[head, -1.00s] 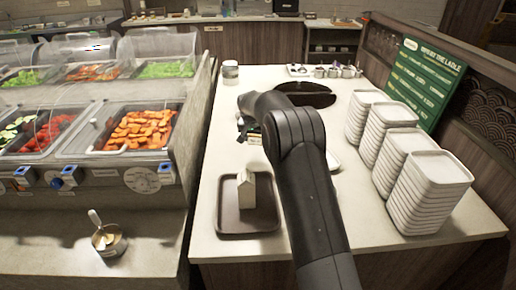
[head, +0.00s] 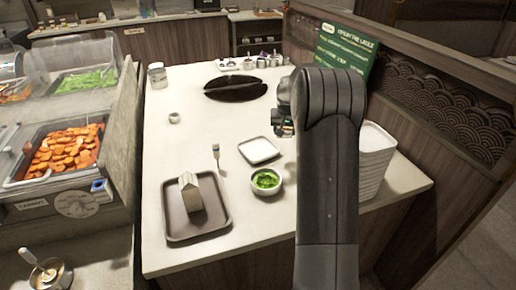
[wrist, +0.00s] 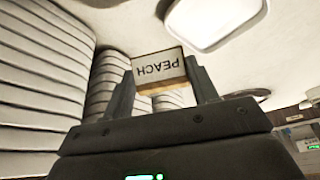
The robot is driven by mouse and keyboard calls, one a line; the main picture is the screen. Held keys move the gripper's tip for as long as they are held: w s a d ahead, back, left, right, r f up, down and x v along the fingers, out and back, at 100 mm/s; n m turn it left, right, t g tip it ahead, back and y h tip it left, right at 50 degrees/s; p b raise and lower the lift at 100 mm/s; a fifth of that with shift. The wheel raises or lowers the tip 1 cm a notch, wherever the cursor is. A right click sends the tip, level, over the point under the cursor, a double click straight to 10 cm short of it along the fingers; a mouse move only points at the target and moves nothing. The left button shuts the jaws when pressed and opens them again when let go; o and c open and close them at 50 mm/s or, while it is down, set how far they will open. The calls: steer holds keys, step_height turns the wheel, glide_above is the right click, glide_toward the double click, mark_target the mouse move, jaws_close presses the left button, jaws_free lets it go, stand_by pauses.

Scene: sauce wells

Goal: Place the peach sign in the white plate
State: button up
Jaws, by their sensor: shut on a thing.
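The peach sign (wrist: 158,69) is a small white block with the word PEACH, upside down in the wrist view, and a tan lower edge. My gripper (wrist: 160,80) is shut on it, one finger on each side. In the head view my gripper (head: 283,122) is mostly hidden by my arm, and I cannot make out the sign there. The white plate (head: 259,150) is a small square plate lying flat on the counter, to the lower left of my gripper and apart from it. It appears empty. A white plate also shows at the top of the wrist view (wrist: 212,22).
Stacked white plates (head: 376,150) stand at the right, partly behind my arm; stacks (wrist: 40,60) fill the wrist view's left. A green bowl (head: 266,181), a brush-like item (head: 216,155) and a brown tray (head: 172,225) holding a house-shaped block (head: 190,192) are nearby.

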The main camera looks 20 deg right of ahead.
steer(key=shift+f, duration=0.1)
glide_above(258, 151)
steer(key=s, duration=0.1)
step_height(258, 151, down, 7)
steer(key=shift+a+r, duration=0.1)
steer(key=shift+a, duration=0.05)
steer(key=shift+f, duration=1.95)
steer(key=shift+f, duration=0.1)
steer(key=o, duration=0.9)
steer(key=shift+o, duration=0.2)
